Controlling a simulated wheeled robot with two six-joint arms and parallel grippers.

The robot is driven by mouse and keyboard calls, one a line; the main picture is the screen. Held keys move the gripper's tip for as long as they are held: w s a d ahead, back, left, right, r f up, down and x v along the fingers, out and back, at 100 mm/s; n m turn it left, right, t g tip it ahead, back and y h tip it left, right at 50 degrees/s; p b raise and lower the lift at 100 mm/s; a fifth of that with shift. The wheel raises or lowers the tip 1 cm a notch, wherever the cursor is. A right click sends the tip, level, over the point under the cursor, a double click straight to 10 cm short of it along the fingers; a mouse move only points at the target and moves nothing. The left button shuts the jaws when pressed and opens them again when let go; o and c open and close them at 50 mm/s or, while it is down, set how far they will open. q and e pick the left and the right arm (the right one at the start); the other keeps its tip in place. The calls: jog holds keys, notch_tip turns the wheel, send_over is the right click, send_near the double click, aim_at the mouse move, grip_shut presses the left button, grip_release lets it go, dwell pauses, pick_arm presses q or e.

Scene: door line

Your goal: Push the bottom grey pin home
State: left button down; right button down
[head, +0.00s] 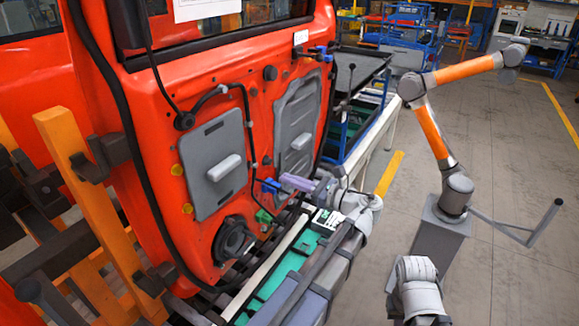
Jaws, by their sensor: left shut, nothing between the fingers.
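The red door (150,120) stands upright, its inner face toward me, with grey panels, cables and small fittings on it. My left gripper (290,181) is shut and empty. Its tips point left at the lower right part of the door, close beside a blue connector (270,186); I cannot tell whether they touch. A green connector (263,217) sits lower down. I cannot make out the bottom grey pin for certain; it is small or hidden near the gripper. My right gripper does not show.
A black round speaker (235,240) is low on the door. A bench with green trays (268,286) runs below it. An orange stand (75,165) is at left. An orange and grey robot arm (432,130) stands on a pedestal at right, with open floor around it.

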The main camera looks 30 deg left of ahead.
aim_at(257, 165)
pick_arm(q)
jog(key=shift+a+r+m, duration=0.15)
jog(key=shift+r+m, duration=0.15)
jog(key=shift+m, duration=0.4)
jog(key=shift+w+a, duration=0.15)
jog(key=shift+a, duration=1.85)
jog(key=shift+w+a, duration=0.15)
jog(key=shift+a, duration=1.85)
jog(key=shift+a, duration=0.5)
jog(key=shift+d, duration=0.1)
jog(key=d, duration=0.6)
jog(key=shift+s+d, duration=0.25)
jog(key=shift+d, duration=0.15)
jog(key=shift+d, duration=0.1)
jog(key=d, duration=0.7)
jog(key=shift+s+d, duration=0.3)
